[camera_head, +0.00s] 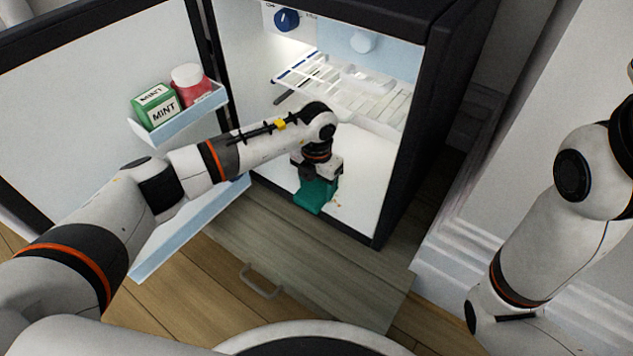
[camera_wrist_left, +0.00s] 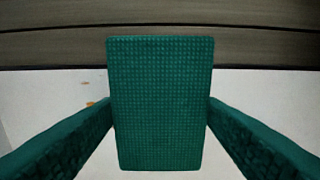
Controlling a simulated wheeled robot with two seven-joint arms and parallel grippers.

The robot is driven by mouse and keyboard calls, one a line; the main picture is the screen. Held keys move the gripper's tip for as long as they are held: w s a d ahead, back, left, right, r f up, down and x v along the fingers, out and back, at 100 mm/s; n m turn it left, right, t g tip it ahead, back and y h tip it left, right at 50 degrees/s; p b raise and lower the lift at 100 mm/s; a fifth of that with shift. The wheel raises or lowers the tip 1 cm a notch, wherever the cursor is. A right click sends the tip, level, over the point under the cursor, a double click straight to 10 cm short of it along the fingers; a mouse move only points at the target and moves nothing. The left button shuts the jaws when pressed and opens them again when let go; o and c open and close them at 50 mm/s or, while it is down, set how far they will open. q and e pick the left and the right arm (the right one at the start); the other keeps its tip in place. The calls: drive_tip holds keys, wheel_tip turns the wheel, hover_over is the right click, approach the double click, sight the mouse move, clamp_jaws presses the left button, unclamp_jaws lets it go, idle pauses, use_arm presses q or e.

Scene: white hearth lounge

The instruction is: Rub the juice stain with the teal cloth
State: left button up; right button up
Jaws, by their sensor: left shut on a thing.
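The teal cloth (camera_head: 316,196) is held in my left gripper (camera_head: 318,180), which is shut on it inside the open fridge. The cloth hangs down at the fridge floor near its front edge; I cannot tell whether it touches. In the left wrist view the cloth (camera_wrist_left: 160,105) fills the middle, with folds flaring to both sides. Small orange-brown specks of the juice stain (camera_head: 337,204) show just right of the cloth on the white floor. The stain (camera_wrist_left: 90,104) also shows left of the cloth in the wrist view; part of it may be hidden. My right gripper is out of view.
The fridge door (camera_head: 90,85) stands open at left, its shelf holding a green mint box (camera_head: 155,106) and a red jar with a white lid (camera_head: 191,86). A wire rack (camera_head: 350,92) is above and behind my gripper. A wooden drawer front (camera_head: 310,270) lies below.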

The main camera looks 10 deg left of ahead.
use_arm(q)
drive_tip(key=shift+d, duration=0.1)
drive_tip(key=shift+s+d+r+p, duration=0.1)
drive_tip(key=shift+s+d+p, duration=0.15)
drive_tip(key=shift+d, duration=0.2)
drive_tip(key=shift+s+d+r+p, duration=0.1)
drive_tip(key=shift+d+p, duration=0.25)
drive_tip(key=shift+d, duration=0.05)
drive_tip(key=shift+s+d+f+p, duration=0.1)
drive_tip(key=shift+s+d+p, duration=0.2)
drive_tip(key=shift+d, duration=0.5)
drive_tip(key=shift+s+d+f+p, duration=0.15)
drive_tip(key=shift+s+d, duration=0.25)
drive_tip(key=shift+d, duration=0.45)
drive_tip(key=shift+s+d+r+p, duration=0.1)
drive_tip(key=shift+s+d+p, duration=0.2)
drive_tip(key=shift+d, duration=0.5)
drive_tip(key=shift+f, duration=0.1)
drive_tip(key=shift+w+a+p, duration=0.15)
drive_tip(key=shift+w+a, duration=0.1)
drive_tip(key=shift+a, duration=0.4)
drive_tip(key=shift+w+a+p, duration=0.15)
drive_tip(key=shift+w+a, duration=0.05)
drive_tip(key=shift+a, duration=0.4)
drive_tip(key=shift+w+a, duration=0.3)
drive_tip(key=shift+a, duration=0.45)
drive_tip(key=shift+w+a, duration=0.35)
drive_tip(key=shift+a, duration=0.35)
drive_tip(key=shift+w+a, duration=0.3)
drive_tip(key=shift+a, duration=0.45)
